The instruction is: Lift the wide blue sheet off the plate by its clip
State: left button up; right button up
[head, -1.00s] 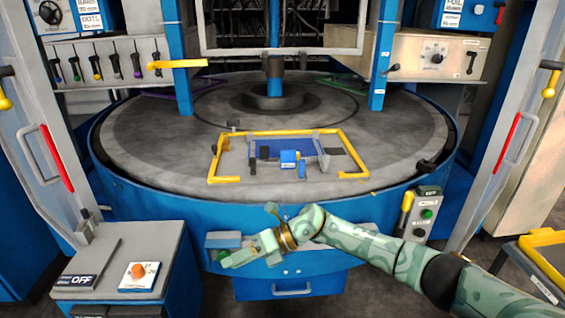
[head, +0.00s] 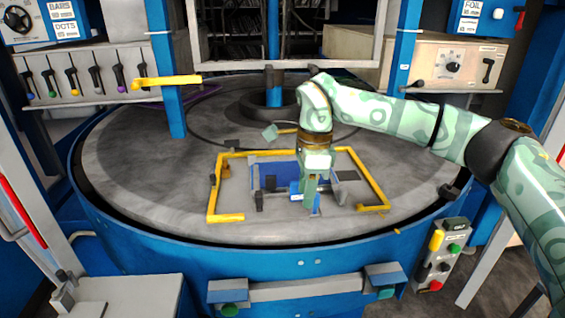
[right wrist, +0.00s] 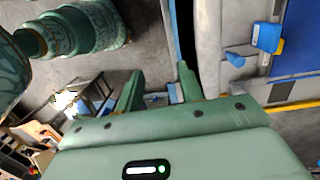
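The wide blue sheet (head: 262,172) lies inside a yellow corner frame (head: 222,217) on the round grey plate (head: 140,165). Its blue clip (head: 296,189) is at the sheet's near edge, partly beside my gripper in the head view. My right gripper (head: 311,196) points down over the clip's right side in that view. In the right wrist view the right gripper (right wrist: 160,78) has its fingers apart with nothing between them. There the clip (right wrist: 268,37) and the sheet (right wrist: 300,40) lie off to the right of the fingers. My left gripper is not in view.
A control box with coloured buttons (head: 440,258) hangs at the plate's right front. A blue post (head: 166,80) and a yellow lever (head: 165,82) stand at the left. A grey-topped panel (head: 305,291) juts out at the front. The plate's left side is clear.

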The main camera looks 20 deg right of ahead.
aim_at(294, 169)
jog(key=i, duration=0.85)
